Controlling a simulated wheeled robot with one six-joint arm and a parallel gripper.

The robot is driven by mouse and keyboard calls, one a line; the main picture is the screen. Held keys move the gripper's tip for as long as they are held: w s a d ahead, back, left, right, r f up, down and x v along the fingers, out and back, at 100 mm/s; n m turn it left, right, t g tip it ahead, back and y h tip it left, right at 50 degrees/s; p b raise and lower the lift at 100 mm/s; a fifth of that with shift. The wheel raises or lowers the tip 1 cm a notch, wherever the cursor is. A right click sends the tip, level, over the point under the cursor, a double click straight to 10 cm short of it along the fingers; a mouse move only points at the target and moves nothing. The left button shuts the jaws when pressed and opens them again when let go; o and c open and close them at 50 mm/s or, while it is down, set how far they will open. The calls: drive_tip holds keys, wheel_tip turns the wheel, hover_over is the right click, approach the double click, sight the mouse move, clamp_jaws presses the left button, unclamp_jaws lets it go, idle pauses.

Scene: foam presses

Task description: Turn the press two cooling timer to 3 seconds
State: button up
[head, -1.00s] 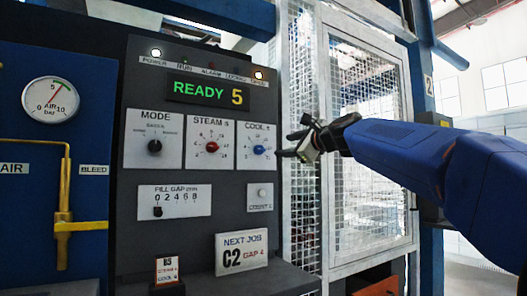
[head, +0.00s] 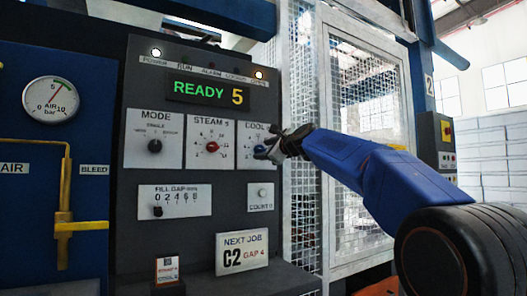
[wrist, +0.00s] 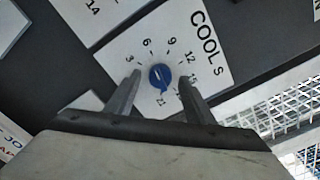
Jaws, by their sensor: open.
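The blue COOL knob (wrist: 159,76) sits at the middle of its white dial plate (wrist: 205,55) in the wrist view. Numbers from 3 to 21 ring it; its narrow end seems to point down near 21, but the exact setting is hard to read. My gripper (wrist: 160,84) is open, with one finger on each side of the knob and gaps visible. In the head view my gripper (head: 272,153) is at the COOL dial plate (head: 250,130) and partly covers the knob (head: 259,149).
The STEAM knob (head: 212,146) and MODE knob (head: 155,146) lie left of the COOL dial. The display (head: 208,93) reads READY 5. A white button (head: 262,193) sits below the dial. A mesh guard (head: 300,100) stands close on the right.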

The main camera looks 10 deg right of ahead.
drive_tip(key=shift+w+a, duration=0.1)
drive_tip(key=shift+w, duration=0.25)
drive_tip(key=c, duration=1)
drive_tip(key=shift+c, duration=0.2)
drive_tip(key=n, duration=0.4)
drive_tip(key=shift+n, duration=2)
